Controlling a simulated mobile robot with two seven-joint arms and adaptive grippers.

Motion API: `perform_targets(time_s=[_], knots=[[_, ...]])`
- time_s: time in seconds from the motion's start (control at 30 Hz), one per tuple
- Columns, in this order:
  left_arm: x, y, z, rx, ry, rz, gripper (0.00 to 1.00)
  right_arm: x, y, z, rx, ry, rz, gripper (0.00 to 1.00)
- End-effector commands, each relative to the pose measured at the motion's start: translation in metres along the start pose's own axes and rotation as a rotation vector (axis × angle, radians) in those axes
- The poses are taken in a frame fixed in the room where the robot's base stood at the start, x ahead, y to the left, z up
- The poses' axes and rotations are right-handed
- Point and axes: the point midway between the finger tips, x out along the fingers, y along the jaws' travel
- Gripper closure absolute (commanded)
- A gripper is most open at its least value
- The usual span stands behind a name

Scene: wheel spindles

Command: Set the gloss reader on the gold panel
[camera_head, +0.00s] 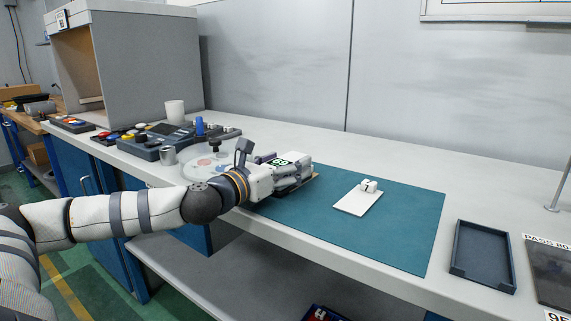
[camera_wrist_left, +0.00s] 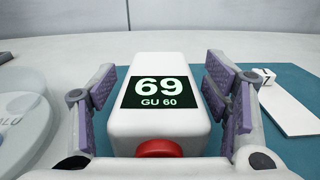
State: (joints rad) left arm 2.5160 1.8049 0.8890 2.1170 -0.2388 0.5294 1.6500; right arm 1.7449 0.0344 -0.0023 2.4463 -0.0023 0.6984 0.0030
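The gloss reader (camera_wrist_left: 160,122) is a white block with a dark display reading 69 GU 60 and a red button on its near end. In the left wrist view it sits between the fingers of my left gripper (camera_wrist_left: 160,78). The fingers look spread, with a narrow gap on each side. In the head view my left gripper (camera_head: 298,173) is low over the left part of the teal mat, and the reader's display (camera_head: 279,161) shows beside it. A tan edge (camera_head: 316,176) shows under the gripper; I cannot tell whether it is the gold panel. My right gripper is not in view.
A white panel (camera_head: 350,205) with a small white tag lies on the teal mat (camera_head: 400,225). A dark empty tray (camera_head: 483,257) is to the right. The mat's right part is clear.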

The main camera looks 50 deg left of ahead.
Motion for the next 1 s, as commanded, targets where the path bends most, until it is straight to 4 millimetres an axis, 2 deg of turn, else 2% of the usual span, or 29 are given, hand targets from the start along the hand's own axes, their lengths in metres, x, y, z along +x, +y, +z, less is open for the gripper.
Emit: perform_targets(time_s=[0.17, 0.27, 0.5, 0.7, 0.8, 1.0], knots=[[-0.003, 0.001, 0.005, -0.002, -0.002, 0.001, 0.3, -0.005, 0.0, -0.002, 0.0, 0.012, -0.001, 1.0], [-0.021, 0.001, 0.006, -0.006, -0.005, 0.002, 0.3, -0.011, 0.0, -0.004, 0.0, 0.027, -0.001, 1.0], [-0.08, 0.001, 0.008, -0.005, -0.008, 0.004, 0.3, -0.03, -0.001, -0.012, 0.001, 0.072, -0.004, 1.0], [-0.113, 0.001, 0.005, -0.002, -0.004, 0.002, 0.3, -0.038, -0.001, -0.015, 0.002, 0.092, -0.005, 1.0], [-0.119, 0.0, 0.004, -0.001, -0.002, 0.001, 0.3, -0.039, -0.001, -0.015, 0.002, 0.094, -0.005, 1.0], [-0.12, 0.0, 0.003, 0.0, 0.0, 0.0, 0.3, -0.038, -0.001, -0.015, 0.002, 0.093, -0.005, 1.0]])
